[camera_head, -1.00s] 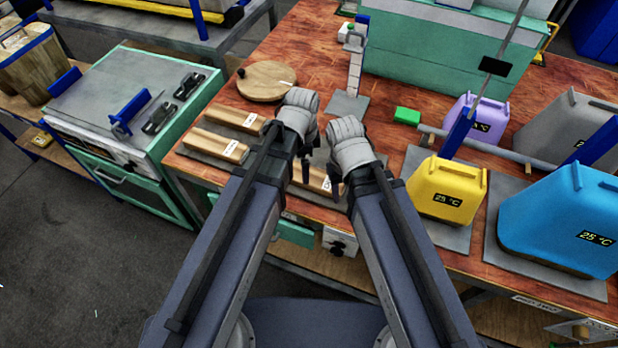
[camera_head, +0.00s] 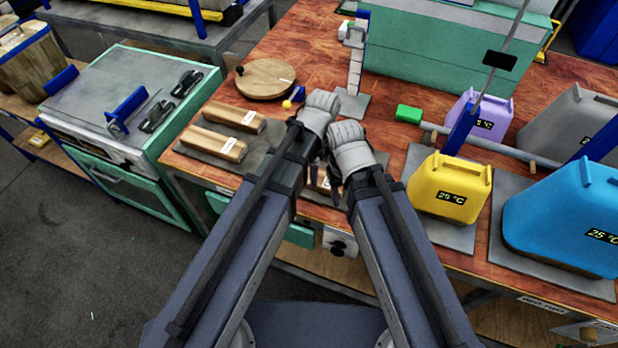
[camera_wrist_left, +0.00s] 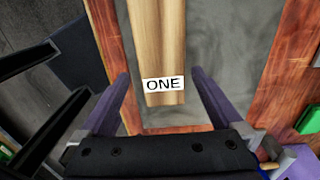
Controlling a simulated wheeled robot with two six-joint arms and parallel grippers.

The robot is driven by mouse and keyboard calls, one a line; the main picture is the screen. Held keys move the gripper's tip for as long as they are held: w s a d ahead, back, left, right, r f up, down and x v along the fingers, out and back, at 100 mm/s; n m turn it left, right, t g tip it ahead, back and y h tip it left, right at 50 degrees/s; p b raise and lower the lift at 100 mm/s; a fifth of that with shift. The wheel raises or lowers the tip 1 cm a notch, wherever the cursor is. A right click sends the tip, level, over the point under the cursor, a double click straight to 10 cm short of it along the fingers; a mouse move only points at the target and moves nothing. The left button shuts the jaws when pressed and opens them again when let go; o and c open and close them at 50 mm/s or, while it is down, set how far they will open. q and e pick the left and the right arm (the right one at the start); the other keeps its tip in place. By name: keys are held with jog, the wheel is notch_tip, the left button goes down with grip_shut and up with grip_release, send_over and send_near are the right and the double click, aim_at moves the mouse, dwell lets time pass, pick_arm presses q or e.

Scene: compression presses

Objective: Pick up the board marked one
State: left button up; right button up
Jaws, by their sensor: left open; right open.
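The board marked ONE (camera_wrist_left: 155,45) is a pale wooden bar lying on a grey surface in the left wrist view. Its white label is at the end near my left gripper (camera_wrist_left: 160,78), whose open fingers are spread on either side of the board's line without gripping it. In the head view my left gripper (camera_head: 308,160) is over the table's front part, its fingers mostly hidden by the arms. My right gripper (camera_head: 333,186) is close beside it, lower in the picture, open and empty. A partly hidden board (camera_head: 317,182) shows beneath them; its label is unreadable there.
Two other labelled boards (camera_head: 235,117) (camera_head: 215,143) lie left of the grippers on a grey mat. A round wooden disc (camera_head: 265,78) is behind. A yellow container (camera_head: 446,188) and a blue container (camera_head: 565,220) stand to the right. My two hands are very close together.

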aim_at(319, 176)
pick_arm(q)
jog(key=shift+w+f+b, duration=0.15)
jog(key=shift+f+b, duration=2.45)
jog(key=shift+b, duration=0.05)
pick_arm(e)
jog(key=shift+f, duration=2.65)
jog(key=shift+r, duration=0.1)
pick_arm(q)
jog(key=shift+r, duration=0.1)
jog(key=c, duration=1.4)
pick_arm(e)
jog(key=shift+r, duration=0.1)
pick_arm(q)
notch_tip(319, 176, up, 10)
jog(key=p, duration=1)
pick_arm(e)
notch_tip(319, 176, up, 10)
